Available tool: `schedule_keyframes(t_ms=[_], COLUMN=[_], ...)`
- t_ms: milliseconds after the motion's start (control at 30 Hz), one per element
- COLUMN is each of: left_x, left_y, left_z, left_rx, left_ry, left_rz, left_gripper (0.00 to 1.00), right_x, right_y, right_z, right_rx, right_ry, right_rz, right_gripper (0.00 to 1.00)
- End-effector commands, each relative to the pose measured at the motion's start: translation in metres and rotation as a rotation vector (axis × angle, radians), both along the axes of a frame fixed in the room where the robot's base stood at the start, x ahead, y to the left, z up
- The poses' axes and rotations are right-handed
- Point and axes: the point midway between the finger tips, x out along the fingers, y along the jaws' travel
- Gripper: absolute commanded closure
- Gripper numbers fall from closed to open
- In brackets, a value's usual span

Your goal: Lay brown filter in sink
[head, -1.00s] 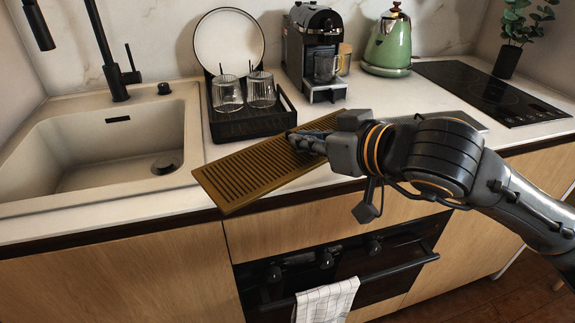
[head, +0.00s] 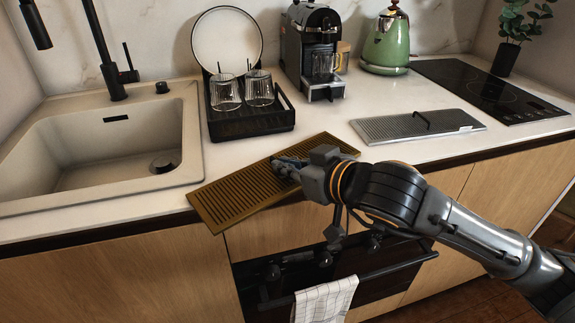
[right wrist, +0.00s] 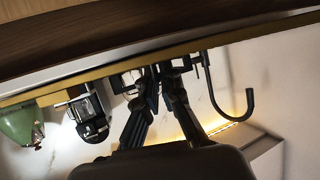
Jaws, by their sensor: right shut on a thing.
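The brown filter (head: 240,195) is a flat slatted panel, held tilted at the counter's front edge, its near corner jutting past it. I cannot tell whether it touches the counter. My right gripper (head: 284,164) is shut on it near its right part. In the right wrist view the fingers (right wrist: 165,75) meet the filter, which shows only as a thin yellowish edge (right wrist: 250,32). The sink (head: 85,150) is a beige basin at the left, empty but for its drain. The filter lies just right of it. My left gripper is not in view.
A black rack (head: 250,124) with two glasses and a plate stands behind the filter. The coffee machine (head: 310,45), green kettle (head: 385,45) and grey filter (head: 400,127) are to the right. The black faucet (head: 103,50) rises behind the sink.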

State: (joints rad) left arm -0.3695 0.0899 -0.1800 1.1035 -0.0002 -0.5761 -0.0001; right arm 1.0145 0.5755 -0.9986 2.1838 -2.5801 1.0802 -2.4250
Motion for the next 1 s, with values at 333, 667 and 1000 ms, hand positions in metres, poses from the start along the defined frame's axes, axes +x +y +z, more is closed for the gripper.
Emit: schedule_keyframes(t_ms=[333, 667, 1000], left_x=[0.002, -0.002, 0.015], left_y=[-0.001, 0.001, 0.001], left_z=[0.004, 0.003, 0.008], left_rx=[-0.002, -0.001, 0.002], left_ry=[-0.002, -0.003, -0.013], left_rz=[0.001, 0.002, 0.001], left_gripper=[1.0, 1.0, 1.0], right_x=[0.0, 0.0, -0.052], right_y=[0.0, 0.0, -0.047], right_z=[-0.001, 0.002, 0.029], right_rx=[0.0, 0.0, -0.001], right_ry=[0.0, 0.001, -0.004], right_rz=[0.0, 0.0, -0.003], right_gripper=[0.72, 0.72, 0.72])
